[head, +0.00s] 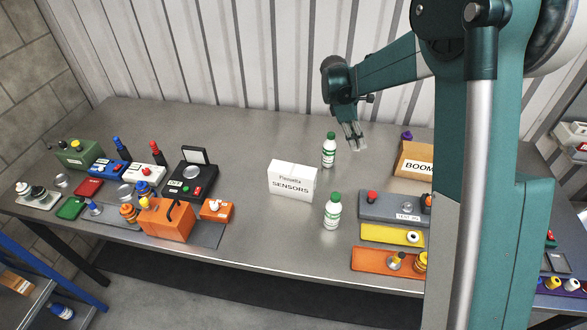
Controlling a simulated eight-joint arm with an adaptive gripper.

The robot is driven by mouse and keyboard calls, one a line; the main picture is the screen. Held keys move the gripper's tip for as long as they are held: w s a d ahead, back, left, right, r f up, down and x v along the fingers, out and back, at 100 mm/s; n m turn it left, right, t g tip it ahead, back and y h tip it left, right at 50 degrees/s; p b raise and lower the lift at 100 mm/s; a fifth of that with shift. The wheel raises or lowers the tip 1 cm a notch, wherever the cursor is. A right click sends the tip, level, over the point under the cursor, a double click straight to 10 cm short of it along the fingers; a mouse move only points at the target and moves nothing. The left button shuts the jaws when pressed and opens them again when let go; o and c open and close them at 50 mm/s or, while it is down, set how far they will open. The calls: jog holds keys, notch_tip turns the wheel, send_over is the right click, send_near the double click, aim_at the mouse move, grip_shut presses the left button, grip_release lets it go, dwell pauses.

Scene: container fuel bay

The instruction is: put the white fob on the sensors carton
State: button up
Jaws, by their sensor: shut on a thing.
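The sensors carton (292,181) is a white box with black lettering, standing near the middle of the table with a flat top. My gripper (356,146) hangs above the table, behind and to the right of the carton and clear of it. It points down and is shut on the white fob, which is very small here and hard to make out between the fingertips. Nothing lies on the visible top of the carton.
White bottles with green caps stand right of the carton, one behind (329,152) and one in front (333,214). A brown BOOM carton (414,161), a grey test box (385,206) and a yellow tray (380,233) are further right. Coloured devices crowd the left.

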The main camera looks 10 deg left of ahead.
jog(key=s+a+r+n, duration=0.1)
jog(key=s+a+r, duration=0.2)
jog(key=a, duration=0.4)
jog(key=s+a+r+n+t+p, duration=0.1)
jog(key=s+a+r+n, duration=0.1)
jog(key=s+a, duration=0.4)
jog(key=s+a+r+n, duration=0.1)
jog(key=s+a+r, duration=0.3)
jog(key=a, duration=0.5)
jog(key=shift+s+r+t, duration=0.2)
jog(key=shift+r+t, duration=0.1)
jog(key=shift+r, duration=0.2)
jog(key=shift+f, duration=0.15)
send_near(298, 168)
jog(key=shift+w+d+p, duration=0.2)
jog(key=shift+d+p, duration=0.2)
jog(key=shift+d, duration=0.55)
jog(key=shift+f, duration=2)
jog(key=shift+f, duration=0.2)
jog(key=o, duration=0.7)
jog(key=shift+o, duration=0.2)
